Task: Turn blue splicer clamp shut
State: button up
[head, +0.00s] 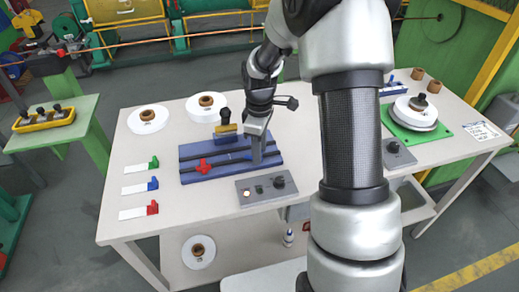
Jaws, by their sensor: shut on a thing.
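The blue splicer (205,174) is a flat blue block with dark grooves, lying on the white table. A red clamp (203,166) stands on its left part. My gripper (257,158) points down over the right part of the splicer and is shut on the blue splicer clamp. My fingers hide nearly all of that clamp, so its angle cannot be told. A dark blue piece with a yellow-brown top (226,130) stands at the splicer's back edge.
White spools (148,120) stand behind. A grey control box (250,191) is in front. A green plate with a white reel (415,113) is at right.

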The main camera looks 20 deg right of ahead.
jog(key=m, duration=0.5)
jog(key=shift+r+m, duration=0.1)
jog(key=shift+m, duration=2.4)
jog(key=o, duration=1.1)
jog(key=shift+c, duration=0.2)
notch_tip(320, 180, up, 17)
jog(key=p, duration=0.1)
jog(key=shift+r, duration=0.2)
